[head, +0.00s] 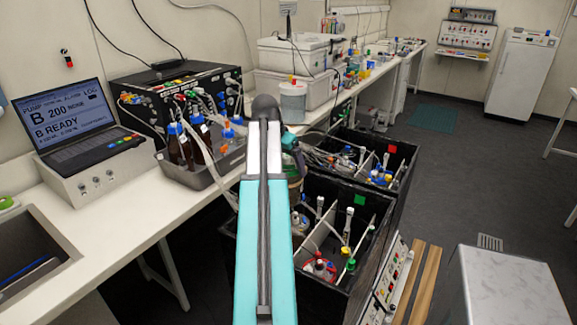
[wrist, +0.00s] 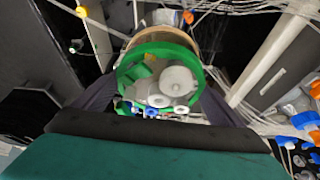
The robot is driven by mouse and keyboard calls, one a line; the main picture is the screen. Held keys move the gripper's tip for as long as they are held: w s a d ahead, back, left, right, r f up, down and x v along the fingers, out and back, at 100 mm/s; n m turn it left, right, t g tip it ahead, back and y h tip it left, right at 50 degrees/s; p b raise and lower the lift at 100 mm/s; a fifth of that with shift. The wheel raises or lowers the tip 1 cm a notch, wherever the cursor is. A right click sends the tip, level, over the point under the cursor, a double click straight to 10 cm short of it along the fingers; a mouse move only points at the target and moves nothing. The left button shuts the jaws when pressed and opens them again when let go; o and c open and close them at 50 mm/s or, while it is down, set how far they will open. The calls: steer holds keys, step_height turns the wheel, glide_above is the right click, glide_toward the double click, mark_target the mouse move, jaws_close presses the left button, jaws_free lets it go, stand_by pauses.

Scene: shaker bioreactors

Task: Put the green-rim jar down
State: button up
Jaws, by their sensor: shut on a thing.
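The green-rim jar (wrist: 160,84) fills the middle of the wrist view, seen from its top end, with white caps and fittings inside the green ring. My gripper (wrist: 157,98) is shut on it, with dark fingers along its left and right sides. In the head view my arm covers most of the gripper; a brownish part of the jar (head: 295,183) seems to show just right of the arm, by the near black box. The jar's base is hidden, so I cannot tell whether it touches anything.
The near black box (head: 377,252) has a green marker, slanted dividers, tubes and a red-capped vessel. The far black box (head: 403,190) has a red marker and crowded bottles. A grey tray (head: 212,177) of bottles stands on the bench (head: 110,215). Loose tubing surrounds the jar.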

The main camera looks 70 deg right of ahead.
steer(key=w+a+r+n+t+p, duration=0.2)
steer(key=w+a+n, duration=0.2)
steer(key=w+a, duration=1.05)
steer(key=w+a+r+n+t+p, duration=0.15)
steer(key=w+a+n, duration=0.25)
steer(key=w+a, duration=1.1)
steer(key=w+a+r+n+y+p, duration=0.1)
steer(key=w+a+n, duration=0.3)
steer(key=a, duration=0.8)
steer(key=w+a+r+n+t+y+p, duration=0.1)
steer(key=w+a+n, duration=0.3)
steer(key=a, duration=0.9)
steer(key=w+a+n+t+y+p, duration=0.1)
steer(key=w+a+n, duration=0.3)
steer(key=a, duration=0.8)
steer(key=shift+a+r+n+y, duration=0.25)
steer(key=shift+r+n+y, duration=0.15)
steer(key=shift+n+y, duration=0.2)
steer(key=shift+a, duration=0.15)
